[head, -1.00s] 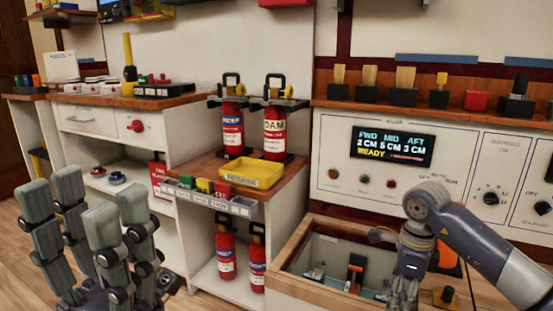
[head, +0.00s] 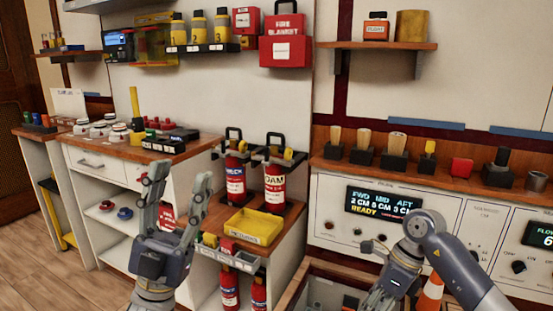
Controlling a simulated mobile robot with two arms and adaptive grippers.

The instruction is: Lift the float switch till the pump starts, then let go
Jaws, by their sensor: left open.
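An open wooden-rimmed box (head: 290,287) stands below the control panel at the bottom of the head view, and its lower part is cut off. A dark block (head: 350,301) shows inside it. I cannot make out the float switch for certain. The panel display (head: 383,202) reads FWD 2 CM, MID 5 CM, AFT 3 CM and READY. My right gripper (head: 374,302) points down at the box's right part, its fingertips near the picture's bottom edge; its opening is unclear. My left gripper (head: 180,182) is raised, open and empty, in front of the white cabinet.
A yellow tray (head: 254,226) and two fire extinguishers (head: 275,187) stand on the middle counter. An orange cone (head: 430,293) stands beside my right forearm. A shelf with brushes (head: 363,139) runs above the panel. Bare floor (head: 50,285) lies at lower left.

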